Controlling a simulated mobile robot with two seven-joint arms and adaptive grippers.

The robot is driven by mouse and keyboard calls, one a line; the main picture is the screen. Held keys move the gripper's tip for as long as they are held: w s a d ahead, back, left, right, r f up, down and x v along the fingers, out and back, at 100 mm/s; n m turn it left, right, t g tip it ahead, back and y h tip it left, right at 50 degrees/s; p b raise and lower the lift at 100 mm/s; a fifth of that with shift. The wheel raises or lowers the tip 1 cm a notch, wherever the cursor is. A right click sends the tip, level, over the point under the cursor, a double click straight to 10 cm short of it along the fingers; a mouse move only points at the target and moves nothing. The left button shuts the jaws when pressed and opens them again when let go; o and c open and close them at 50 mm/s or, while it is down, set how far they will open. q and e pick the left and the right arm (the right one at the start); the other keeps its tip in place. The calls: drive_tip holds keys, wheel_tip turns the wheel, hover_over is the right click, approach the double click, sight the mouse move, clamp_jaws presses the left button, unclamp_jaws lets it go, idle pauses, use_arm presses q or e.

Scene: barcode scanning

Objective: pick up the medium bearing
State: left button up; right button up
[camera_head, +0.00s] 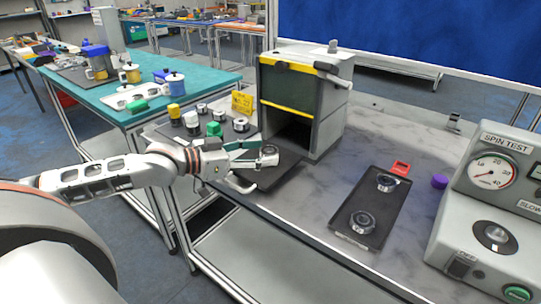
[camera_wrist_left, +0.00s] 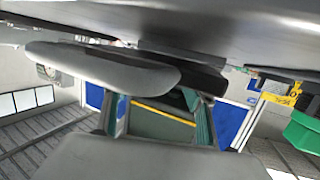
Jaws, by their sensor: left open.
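My left gripper (camera_head: 256,153) reaches in from the left over the near part of the bench, its greenish fingers apart. A bearing (camera_head: 269,150) shows at its fingertips, above or on a dark mat (camera_head: 272,178); I cannot tell whether they touch. Other metal bearings stand behind, such as one (camera_head: 240,124) by the yellow sign. Two more bearings (camera_head: 386,183) (camera_head: 362,221) sit on a black tray (camera_head: 343,229) to the right. Which one is medium is not clear. In the left wrist view the gripper (camera_wrist_left: 160,115) is open, with no bearing visible between its fingers.
A grey box with yellow edging (camera_head: 300,95) stands just behind the gripper. A green piece (camera_head: 214,128) and a yellow sign (camera_head: 242,102) are close by. The spin test machine (camera_head: 490,215) stands at the right. Bench between mat and tray is clear.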

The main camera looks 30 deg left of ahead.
use_arm(q)
drive_tip(key=shift+b+x, duration=0.55)
drive_tip(key=shift+x, duration=0.9)
drive_tip(key=c, duration=1.3)
